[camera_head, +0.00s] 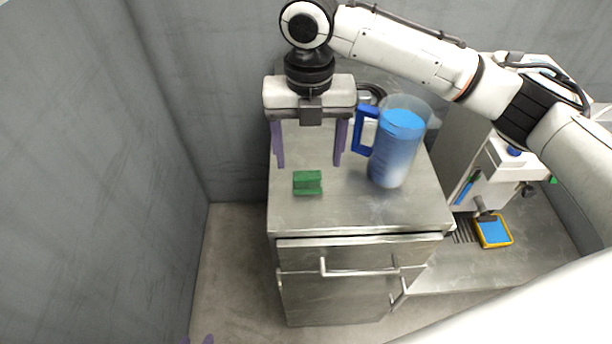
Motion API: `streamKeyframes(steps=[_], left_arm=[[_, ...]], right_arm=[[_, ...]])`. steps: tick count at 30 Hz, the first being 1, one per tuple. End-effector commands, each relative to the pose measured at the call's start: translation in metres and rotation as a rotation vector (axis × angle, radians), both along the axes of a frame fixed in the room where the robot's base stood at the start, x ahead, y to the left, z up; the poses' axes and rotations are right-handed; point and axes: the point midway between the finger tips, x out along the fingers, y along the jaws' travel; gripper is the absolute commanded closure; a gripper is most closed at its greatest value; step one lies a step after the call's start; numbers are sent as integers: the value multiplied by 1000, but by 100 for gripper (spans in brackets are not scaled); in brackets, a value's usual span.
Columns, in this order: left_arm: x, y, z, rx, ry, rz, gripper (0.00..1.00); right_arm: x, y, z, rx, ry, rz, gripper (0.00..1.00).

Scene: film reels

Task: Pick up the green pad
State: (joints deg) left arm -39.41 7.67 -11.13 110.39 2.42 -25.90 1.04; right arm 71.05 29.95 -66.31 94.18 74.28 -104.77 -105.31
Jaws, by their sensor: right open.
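The green pad (307,183) is a small block with a groove-like dark band, lying on the metal cabinet top (350,213) near its left front. My right gripper (308,164) points down with its two purple fingers spread wide and nothing between them. In the picture its fingertips are just above the pad, one to each side; the exact height gap is unclear.
A blue-handled pitcher (392,150) with blue contents stands close to the right of my right gripper. Behind it is a dark round item, partly hidden. A lower metal surface at right holds a yellow-rimmed blue tray (493,231) and a white machine (495,172). A grey wall is on the left.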

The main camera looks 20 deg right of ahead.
Motion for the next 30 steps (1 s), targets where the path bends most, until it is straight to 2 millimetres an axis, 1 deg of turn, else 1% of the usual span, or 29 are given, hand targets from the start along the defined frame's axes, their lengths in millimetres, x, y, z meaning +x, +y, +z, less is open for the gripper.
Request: streamKeyframes(steps=[1, 8, 12, 15, 18, 24, 26, 30], left_arm=[[-2, -1, -2, -1, 3, -2, 69], [-3, -3, -2, -3, 5, -5, 69], [-2, -3, -1, -3, 1, -6, 69], [-1, -3, 0, -3, -2, -5, 69], [1, -3, 1, -3, -6, -6, 69], [5, -3, 3, -3, -13, -5, 69], [6, -3, 4, -2, -14, -4, 69], [6, -2, 3, -1, -13, -3, 69]], right_arm=[[0, 0, -9, -1, 1, -2, 31], [3, 0, -33, 0, -1, -3, 31], [6, 0, -56, 1, 1, -3, 31], [6, 0, -67, 1, -2, -2, 31], [6, -1, -72, 1, -2, -2, 31], [6, 0, -72, 1, -3, -2, 31], [6, 0, -72, 1, -3, -2, 40], [6, 0, -72, 1, -3, -2, 63]])
